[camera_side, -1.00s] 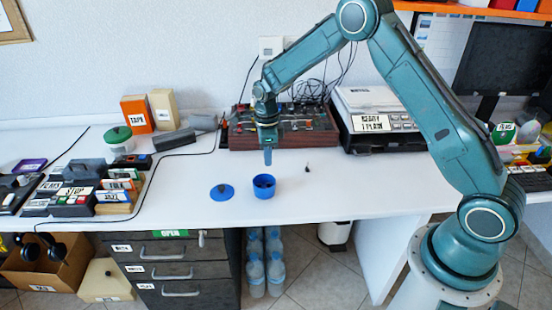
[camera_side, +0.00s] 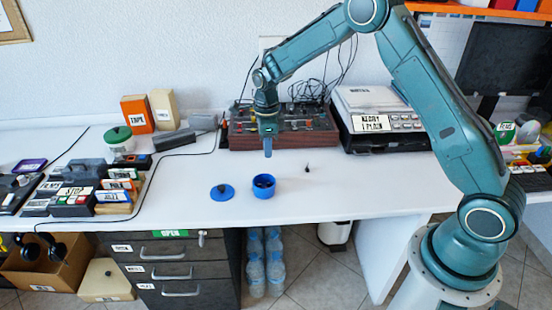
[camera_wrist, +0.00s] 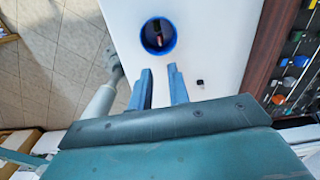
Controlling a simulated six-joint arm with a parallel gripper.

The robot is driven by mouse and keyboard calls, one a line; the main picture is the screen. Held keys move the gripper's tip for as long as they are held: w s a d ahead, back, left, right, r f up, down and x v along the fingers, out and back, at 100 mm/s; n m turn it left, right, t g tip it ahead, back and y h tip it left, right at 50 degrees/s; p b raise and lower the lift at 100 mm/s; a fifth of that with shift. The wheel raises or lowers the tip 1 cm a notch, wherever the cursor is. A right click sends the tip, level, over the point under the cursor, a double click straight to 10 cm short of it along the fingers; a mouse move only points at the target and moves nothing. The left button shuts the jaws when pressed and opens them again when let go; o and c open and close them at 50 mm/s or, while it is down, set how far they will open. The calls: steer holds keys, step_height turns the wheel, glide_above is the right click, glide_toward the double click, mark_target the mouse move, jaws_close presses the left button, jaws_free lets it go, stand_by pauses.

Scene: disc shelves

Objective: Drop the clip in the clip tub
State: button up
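The blue tub (camera_side: 263,193) stands open on the white table with dark contents inside. In the wrist view the tub (camera_wrist: 173,48) holds something dark with a reddish part, too small to name surely. A small black object (camera_side: 307,169) lies on the table right of the tub, also in the wrist view (camera_wrist: 200,83). I cannot tell whether it is a clip.
A blue lid (camera_side: 222,192) with a dark knob lies left of the tub. A wooden-sided control panel (camera_side: 285,136) stands behind, with a labelled machine (camera_side: 378,122) to its right. Boxes and cassettes (camera_side: 88,190) crowd the left. The table's front edge is near the tub.

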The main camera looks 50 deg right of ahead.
steer(key=s+a+r+n+t, duration=0.1)
steer(key=s+r+n, duration=0.55)
steer(key=r, duration=0.35)
steer(key=s+a+r+n+t, duration=0.1)
steer(key=s+r+n+t, duration=0.1)
steer(key=s+r+n, duration=0.55)
steer(key=s+a+r+n+t, duration=0.1)
steer(key=s+r+n, duration=0.1)
steer(key=s+n, duration=0.4)
steer(key=s+r+n+t, duration=0.1)
steer(key=s+r+n, duration=0.2)
steer(key=s, duration=1.1)
steer(key=n, duration=0.3)
steer(key=shift+a+r+t, duration=0.2)
steer(key=shift+a+t, duration=0.1)
steer(key=shift+a, duration=0.05)
